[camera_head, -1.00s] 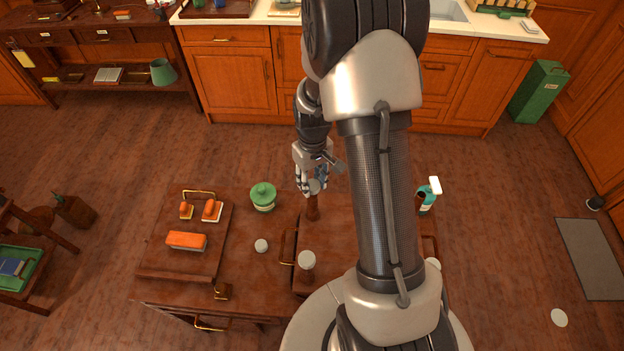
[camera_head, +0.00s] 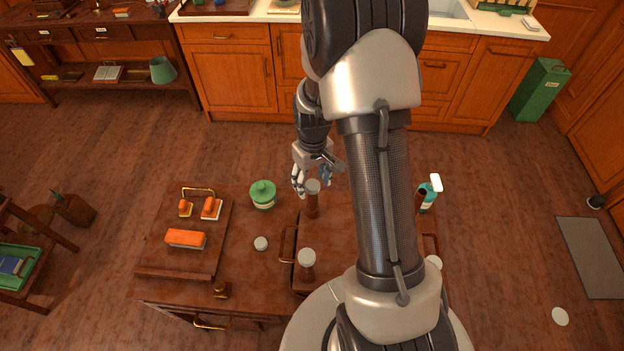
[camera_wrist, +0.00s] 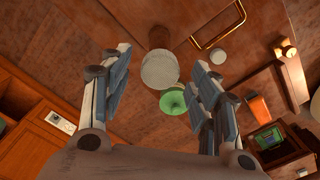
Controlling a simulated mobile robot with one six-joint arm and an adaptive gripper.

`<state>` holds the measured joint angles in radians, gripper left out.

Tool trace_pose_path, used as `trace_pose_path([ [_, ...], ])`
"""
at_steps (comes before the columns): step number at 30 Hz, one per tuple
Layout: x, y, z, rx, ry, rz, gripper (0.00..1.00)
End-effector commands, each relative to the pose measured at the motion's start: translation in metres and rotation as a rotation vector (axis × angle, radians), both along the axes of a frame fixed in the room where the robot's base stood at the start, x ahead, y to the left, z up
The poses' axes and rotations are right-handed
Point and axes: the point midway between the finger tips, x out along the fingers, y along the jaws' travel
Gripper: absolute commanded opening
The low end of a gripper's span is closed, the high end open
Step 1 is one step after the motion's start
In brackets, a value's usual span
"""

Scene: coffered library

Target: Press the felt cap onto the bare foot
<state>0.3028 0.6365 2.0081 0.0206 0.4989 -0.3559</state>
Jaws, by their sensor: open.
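An upturned wooden piece with a brass handle lies on the table, its legs pointing up. Its far left leg (camera_head: 313,204) carries a pale grey felt cap (camera_head: 313,186), which shows as a round disc in the wrist view (camera_wrist: 159,69). My gripper (camera_head: 312,179) is open at this leg, and the wrist view shows its fingers (camera_wrist: 160,62) apart on either side of the cap. The cap looks seated, but its underside is hidden. The near left leg has a white cap (camera_head: 306,257). The far right leg (camera_head: 419,201) looks dark on top, partly behind my arm. A loose white disc (camera_head: 261,243) lies on the table.
A green jar (camera_head: 263,195) stands left of my gripper. A board (camera_head: 160,262) with an orange-topped brush (camera_head: 186,239) and smaller orange pieces lies at the left. A spray bottle (camera_head: 430,193) stands at the right. Open floor lies beyond the table.

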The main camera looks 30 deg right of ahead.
Motion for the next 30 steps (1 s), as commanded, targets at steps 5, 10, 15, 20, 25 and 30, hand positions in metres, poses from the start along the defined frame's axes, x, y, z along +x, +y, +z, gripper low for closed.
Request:
trace_pose_path([
  [5,0.000,0.000,0.001,0.000,0.000,0.000,0.56],
  [10,0.001,-0.001,0.019,-0.002,-0.004,0.000,0.56],
  [15,0.001,-0.001,0.055,-0.002,-0.006,0.000,0.56],
  [20,0.001,-0.001,0.088,-0.002,-0.005,0.000,0.56],
  [25,0.000,-0.001,0.111,-0.001,-0.002,0.000,0.56],
  [30,0.000,-0.001,0.120,0.000,-0.001,0.000,0.56],
])
